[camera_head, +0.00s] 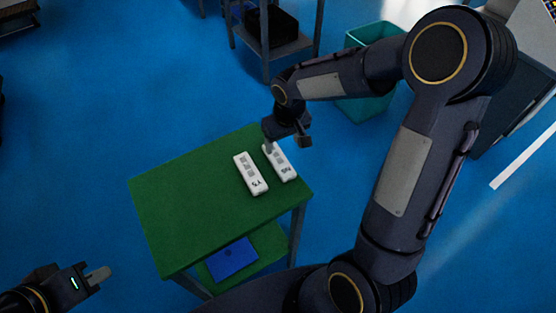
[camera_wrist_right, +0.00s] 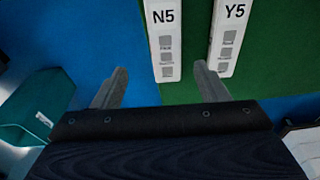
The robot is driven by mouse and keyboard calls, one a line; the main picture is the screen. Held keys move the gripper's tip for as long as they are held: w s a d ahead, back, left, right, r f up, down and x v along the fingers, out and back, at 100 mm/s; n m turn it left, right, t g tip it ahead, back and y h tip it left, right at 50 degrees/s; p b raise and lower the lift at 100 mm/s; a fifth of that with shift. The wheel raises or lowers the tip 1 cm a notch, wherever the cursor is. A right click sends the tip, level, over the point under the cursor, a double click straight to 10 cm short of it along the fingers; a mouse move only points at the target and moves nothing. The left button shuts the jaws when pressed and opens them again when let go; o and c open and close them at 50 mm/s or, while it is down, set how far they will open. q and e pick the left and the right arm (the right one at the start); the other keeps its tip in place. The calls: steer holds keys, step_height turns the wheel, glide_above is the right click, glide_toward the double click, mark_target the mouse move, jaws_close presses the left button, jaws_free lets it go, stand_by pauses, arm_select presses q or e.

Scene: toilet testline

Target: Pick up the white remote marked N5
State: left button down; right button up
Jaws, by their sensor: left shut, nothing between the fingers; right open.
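The white remote marked N5 (camera_head: 281,163) lies on the green table top (camera_head: 185,190) near its right edge. In the right wrist view the N5 remote (camera_wrist_right: 163,42) shows its label and grey buttons. My right gripper (camera_head: 286,145) is open at the far end of this remote. In the wrist view its fingertips (camera_wrist_right: 161,70) lie to either side of the remote's line, with nothing held. Whether they touch it I cannot tell. My left gripper (camera_head: 98,275) is shut and empty, off the table at the lower left.
A similar white remote marked Y5 (camera_head: 250,174) lies close to the left of N5, and shows at right in the wrist view (camera_wrist_right: 229,38). A blue item (camera_head: 232,259) is on the lower shelf. A teal bin (camera_head: 366,108) stands behind. The table's left part is bare.

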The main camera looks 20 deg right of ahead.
mark_target(279, 158)
step_height(279, 158, down, 2)
steer(key=f, duration=0.3)
steer(key=w+a+f, duration=0.1)
steer(key=f, duration=0.1)
steer(key=shift+f+p, duration=0.25)
steer(key=shift+p, duration=0.05)
steer(key=c, duration=1.1)
steer(key=shift+r, duration=0.1)
